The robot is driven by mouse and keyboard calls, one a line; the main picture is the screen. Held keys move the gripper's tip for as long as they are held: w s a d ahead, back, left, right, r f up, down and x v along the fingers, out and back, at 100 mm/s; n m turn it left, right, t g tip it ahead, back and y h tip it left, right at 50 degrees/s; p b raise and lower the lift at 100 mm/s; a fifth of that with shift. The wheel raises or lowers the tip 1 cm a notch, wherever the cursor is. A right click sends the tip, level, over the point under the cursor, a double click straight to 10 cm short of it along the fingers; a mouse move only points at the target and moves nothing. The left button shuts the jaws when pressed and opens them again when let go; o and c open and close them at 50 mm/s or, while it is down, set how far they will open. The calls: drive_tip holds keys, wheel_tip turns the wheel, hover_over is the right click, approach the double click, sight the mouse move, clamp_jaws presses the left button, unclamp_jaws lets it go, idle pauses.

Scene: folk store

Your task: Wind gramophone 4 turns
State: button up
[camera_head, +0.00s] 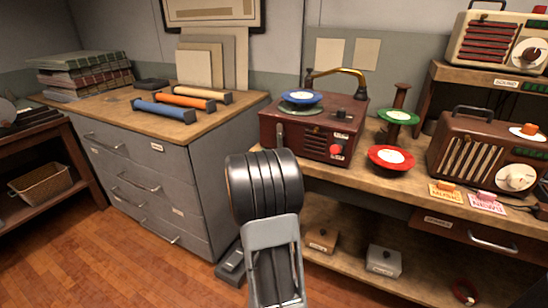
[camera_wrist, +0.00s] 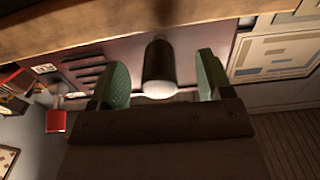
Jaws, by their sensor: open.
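The gramophone (camera_head: 293,142) is a dark red box with a blue disc (camera_head: 300,98) on its turntable and a brass arm (camera_head: 340,72) above. In the wrist view, a dark cylindrical handle (camera_wrist: 159,62) with a pale rounded end stands out from the gramophone's dark red face (camera_wrist: 125,58). My gripper (camera_wrist: 161,80) is open, with one green-padded finger on each side of the handle and gaps showing between. In the head view my own arm hides the gripper.
A red knob (camera_head: 336,149) is on the gramophone's front; red (camera_head: 390,158) and green (camera_head: 398,116) reels stand right of it. A brown radio (camera_head: 480,150) is farther right. A grey drawer cabinet (camera_head: 150,180) stands left; wooden floor (camera_head: 90,260) is clear before it.

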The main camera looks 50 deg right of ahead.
drive_tip(key=v, duration=0.8)
drive_tip(key=shift+p, duration=0.45)
idle(0.4)
